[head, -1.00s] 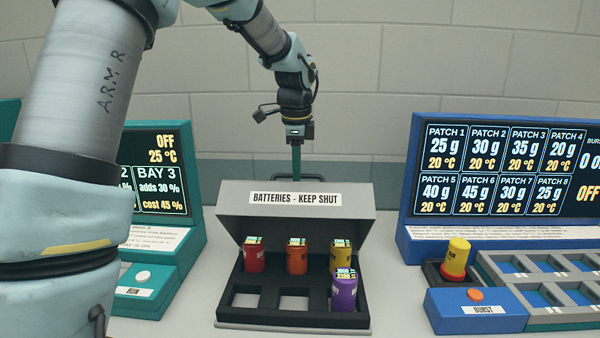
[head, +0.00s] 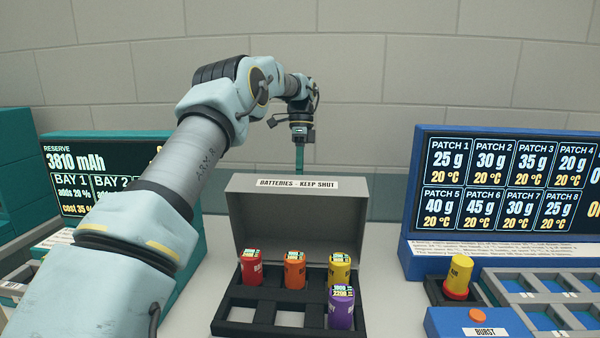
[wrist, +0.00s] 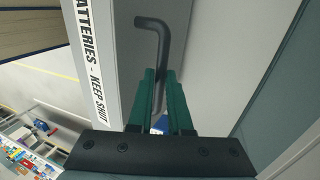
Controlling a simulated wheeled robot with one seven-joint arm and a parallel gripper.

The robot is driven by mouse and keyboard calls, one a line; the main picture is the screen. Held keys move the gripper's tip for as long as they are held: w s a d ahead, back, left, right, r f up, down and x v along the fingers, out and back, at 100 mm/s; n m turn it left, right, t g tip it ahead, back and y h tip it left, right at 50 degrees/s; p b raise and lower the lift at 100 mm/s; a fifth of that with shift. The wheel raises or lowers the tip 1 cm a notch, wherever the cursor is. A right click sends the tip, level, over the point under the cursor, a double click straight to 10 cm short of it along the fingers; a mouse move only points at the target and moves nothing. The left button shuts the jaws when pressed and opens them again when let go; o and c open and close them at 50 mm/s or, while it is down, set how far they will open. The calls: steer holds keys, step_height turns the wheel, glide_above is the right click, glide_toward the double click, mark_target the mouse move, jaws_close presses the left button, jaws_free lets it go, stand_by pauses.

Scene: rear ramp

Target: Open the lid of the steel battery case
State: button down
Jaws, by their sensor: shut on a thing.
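The steel battery case (head: 225,326) stands on the white table in the middle of the head view, its black rack showing. Its grey lid (head: 290,215) is raised and stands roughly upright at the back, its inner face showing. A strip on its edge reads "BATTERIES - KEEP SHUT". My gripper (head: 299,170) reaches down behind the lid's top edge. In the wrist view its green fingers (wrist: 160,90) are shut on the lid's dark bent handle (wrist: 152,22). The handle is hidden behind the lid in the head view.
Red (head: 251,268), orange (head: 295,270), yellow (head: 339,270) and purple (head: 341,310) batteries sit in the rack. A teal bay console (head: 60,136) stands left, behind my arm. A blue patch console (head: 408,230) with a burst button (head: 477,332) stands right. A wall closes the back.

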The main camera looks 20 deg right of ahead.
steer(key=shift+w+d+f, duration=0.1)
steer(key=shift+w+f, duration=0.2)
steer(key=shift+f, duration=0.15)
steer(key=shift+g, duration=0.3)
